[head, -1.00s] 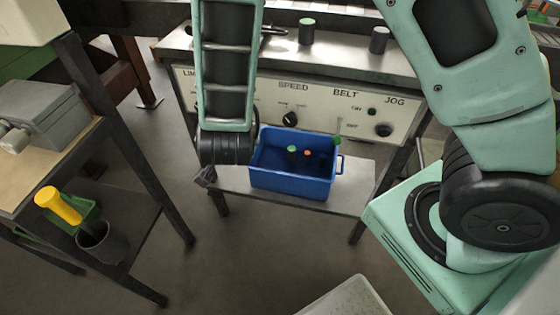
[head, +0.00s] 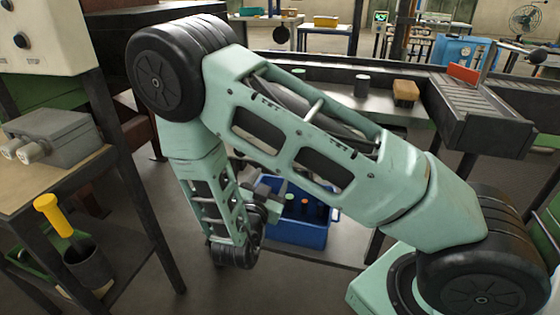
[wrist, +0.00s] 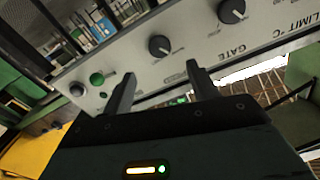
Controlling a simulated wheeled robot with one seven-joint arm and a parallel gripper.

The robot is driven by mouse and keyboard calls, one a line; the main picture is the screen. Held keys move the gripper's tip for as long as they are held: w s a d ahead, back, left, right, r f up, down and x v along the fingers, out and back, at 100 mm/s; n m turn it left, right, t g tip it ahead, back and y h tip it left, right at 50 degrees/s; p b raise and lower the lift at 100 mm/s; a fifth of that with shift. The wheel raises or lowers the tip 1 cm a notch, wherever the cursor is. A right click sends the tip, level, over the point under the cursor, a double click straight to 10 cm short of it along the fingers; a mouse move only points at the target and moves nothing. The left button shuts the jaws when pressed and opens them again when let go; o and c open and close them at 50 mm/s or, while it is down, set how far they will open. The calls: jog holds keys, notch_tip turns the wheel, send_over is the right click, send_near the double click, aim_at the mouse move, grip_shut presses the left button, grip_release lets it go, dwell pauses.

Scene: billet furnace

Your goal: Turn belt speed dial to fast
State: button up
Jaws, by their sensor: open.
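In the wrist view a pale control panel (wrist: 200,35) crosses the top at a slant, with small labels reading GATE and LIMIT °C. A black knob (wrist: 159,45) with a pointer mark sits beyond the fingertips; it may be the speed dial, but its label is too blurred to read. My gripper (wrist: 161,72) is open and empty, its two fingers short of the panel and apart from the knob. In the head view my gripper (head: 268,188) is small beside the blue bin, and my arm hides the panel's dials.
Another black knob (wrist: 231,11) and a green button (wrist: 97,79) are on the panel. A blue bin (head: 290,232) with small parts stands below it. A bench with a grey box (head: 50,135) is at left, a roller conveyor (head: 485,115) at right.

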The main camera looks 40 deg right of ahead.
jog(key=x, duration=1)
jog(key=shift+p, duration=0.35)
jog(key=c, duration=1)
